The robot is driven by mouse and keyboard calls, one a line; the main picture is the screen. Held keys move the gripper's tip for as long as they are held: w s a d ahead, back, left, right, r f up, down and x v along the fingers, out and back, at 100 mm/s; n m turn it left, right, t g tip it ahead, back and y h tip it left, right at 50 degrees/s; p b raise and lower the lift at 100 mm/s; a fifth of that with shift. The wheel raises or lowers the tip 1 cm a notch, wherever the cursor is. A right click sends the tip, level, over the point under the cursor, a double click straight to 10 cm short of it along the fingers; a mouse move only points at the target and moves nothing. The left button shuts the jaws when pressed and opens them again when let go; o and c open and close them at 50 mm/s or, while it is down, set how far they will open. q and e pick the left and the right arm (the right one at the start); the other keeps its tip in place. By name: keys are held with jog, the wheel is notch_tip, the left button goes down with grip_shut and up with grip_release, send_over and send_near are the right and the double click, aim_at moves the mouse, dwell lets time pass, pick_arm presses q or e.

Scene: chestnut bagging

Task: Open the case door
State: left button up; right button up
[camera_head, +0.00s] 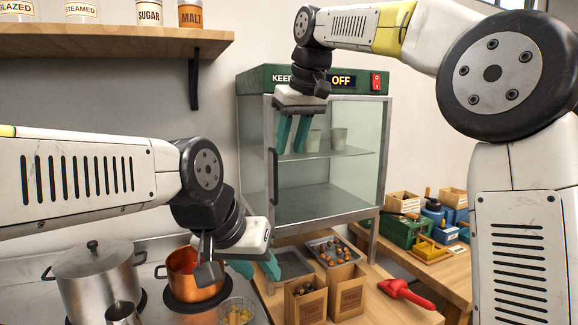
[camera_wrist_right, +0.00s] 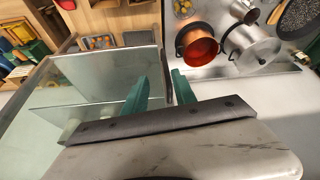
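The case (camera_head: 325,150) is a glass cabinet with a green top, an OFF display and a red switch (camera_head: 376,82). Its glass door appears shut, with a dark upright handle (camera_head: 273,176) near the left edge. My right gripper (camera_head: 291,150) points down in front of the door's upper part, its teal fingers apart and empty. In the right wrist view the fingers (camera_wrist_right: 157,85) are also apart; a dark bar that looks like the handle (camera_wrist_right: 167,65) shows near their tips. Contact cannot be told. My left gripper (camera_head: 256,268) is low over the counter, fingers apart.
A steel pot (camera_head: 98,277) and a copper pot (camera_head: 194,272) stand on the stove at left. Paper bags (camera_head: 305,302) and a tray of chestnuts (camera_head: 325,250) sit before the case. A shelf (camera_head: 110,42) hangs upper left.

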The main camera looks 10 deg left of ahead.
jog(key=shift+w+a, duration=0.3)
jog(key=shift+a, duration=0.3)
jog(key=shift+w+a, duration=0.25)
jog(key=shift+a, duration=0.35)
jog(key=x, duration=0.7)
jog(key=shift+f, duration=0.3)
grip_shut()
jog(key=shift+r, duration=0.1)
